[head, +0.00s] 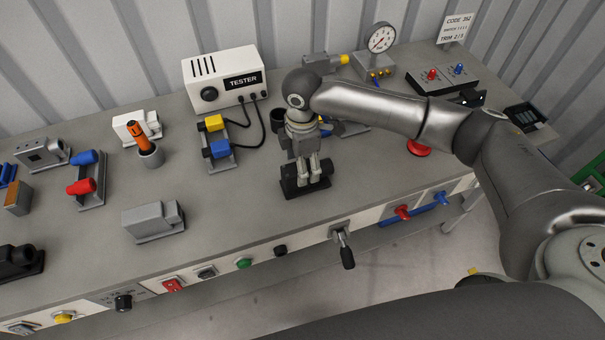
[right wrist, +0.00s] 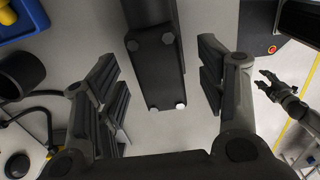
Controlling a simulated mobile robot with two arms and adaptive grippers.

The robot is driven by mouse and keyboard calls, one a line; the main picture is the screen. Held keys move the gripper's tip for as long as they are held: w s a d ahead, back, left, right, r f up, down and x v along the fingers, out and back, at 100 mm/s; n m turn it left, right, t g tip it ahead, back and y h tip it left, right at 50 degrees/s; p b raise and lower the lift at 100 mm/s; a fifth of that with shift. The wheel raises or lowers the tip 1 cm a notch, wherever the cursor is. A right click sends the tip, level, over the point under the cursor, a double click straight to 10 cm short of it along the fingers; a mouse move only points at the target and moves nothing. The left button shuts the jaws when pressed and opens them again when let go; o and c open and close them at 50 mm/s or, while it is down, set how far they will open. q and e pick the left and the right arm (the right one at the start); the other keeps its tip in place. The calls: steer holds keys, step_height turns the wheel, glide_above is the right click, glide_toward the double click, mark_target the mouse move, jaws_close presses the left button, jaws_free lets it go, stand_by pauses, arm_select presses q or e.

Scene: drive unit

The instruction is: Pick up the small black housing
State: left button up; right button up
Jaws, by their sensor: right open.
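The small black housing (head: 306,190) stands on the bench near its front edge, under my right gripper (head: 307,168). In the right wrist view the black housing (right wrist: 157,75) shows a bolted flange and lies between the spread fingers of the right gripper (right wrist: 160,90). The fingers are open, with a gap on both sides of it. In the head view the gripper hides part of the housing's top. What looks like my left gripper (right wrist: 266,84) shows at the right of the right wrist view, away from the bench, with its fingers apart.
A grey housing (head: 153,222) stands to the left, and a dark one (head: 18,260) at the far left. A yellow and blue connector block (head: 219,145) and the tester (head: 222,80) are behind. A lever (head: 344,248) sticks out of the bench front.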

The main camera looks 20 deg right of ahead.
step_height(320, 180, down, 4)
steer(key=shift+d+r+p, duration=0.15)
steer(key=shift+r+p, duration=0.1)
steer(key=shift+p, duration=0.05)
steer(key=c, duration=0.5)
arm_select(q)
steer(key=shift+w+r, duration=0.55)
steer(key=shift+w, duration=0.3)
arm_select(e)
steer(key=shift+w, duration=0.1)
steer(key=c, duration=0.7)
